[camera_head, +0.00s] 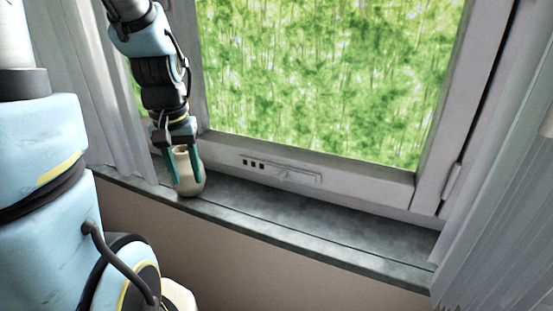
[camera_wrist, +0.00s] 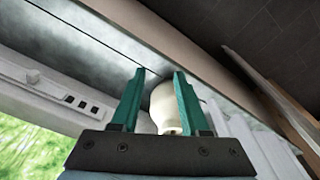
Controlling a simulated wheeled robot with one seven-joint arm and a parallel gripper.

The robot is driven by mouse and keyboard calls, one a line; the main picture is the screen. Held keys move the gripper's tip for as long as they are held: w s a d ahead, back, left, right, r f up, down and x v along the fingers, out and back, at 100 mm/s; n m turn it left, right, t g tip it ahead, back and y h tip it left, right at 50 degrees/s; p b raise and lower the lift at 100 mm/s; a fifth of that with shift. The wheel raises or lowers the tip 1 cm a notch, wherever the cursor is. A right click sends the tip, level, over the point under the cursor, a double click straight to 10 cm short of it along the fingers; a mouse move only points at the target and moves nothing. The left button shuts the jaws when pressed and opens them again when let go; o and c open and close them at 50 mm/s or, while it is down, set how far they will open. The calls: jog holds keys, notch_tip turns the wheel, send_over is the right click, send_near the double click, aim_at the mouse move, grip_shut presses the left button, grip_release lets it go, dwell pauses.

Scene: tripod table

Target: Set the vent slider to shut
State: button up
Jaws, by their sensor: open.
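The vent slider (camera_head: 284,174) is a pale strip set low in the window's bottom rail, with dark slots showing at its left end. In the wrist view, the vent strip (camera_wrist: 78,102) with its dark slots is at the left. My gripper (camera_head: 189,178) is to the left of the vent, over the sill. It is open, its teal fingers pointing down on either side of a cream vase (camera_head: 187,188). In the wrist view my gripper (camera_wrist: 159,73) has the vase (camera_wrist: 163,106) showing between and behind its fingers; I cannot tell whether they touch it.
The vase stands on the grey-green stone sill (camera_head: 290,213). The sill is clear to the right of the vase, below the vent. Grey curtains hang at the left (camera_head: 95,90) and right (camera_head: 500,190). The window frame (camera_head: 370,190) rises behind the sill.

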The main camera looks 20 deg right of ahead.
jog(key=w+d+r+m+p, duration=0.1)
jog(key=d+r+m, duration=0.1)
jog(key=d, duration=0.3)
jog(key=w+d+r+m, duration=0.1)
jog(key=d+r, duration=0.1)
jog(key=d, duration=0.4)
notch_tip(320, 180, up, 4)
jog(key=m+g+p, duration=0.1)
jog(key=m, duration=0.2)
send_over(282, 173)
notch_tip(282, 173, down, 11)
jog(key=shift+s+r+p, duration=0.15)
jog(key=shift+r+p, duration=0.05)
jog(key=shift+p, duration=0.45)
jog(key=shift+c, duration=0.2)
grip_shut()
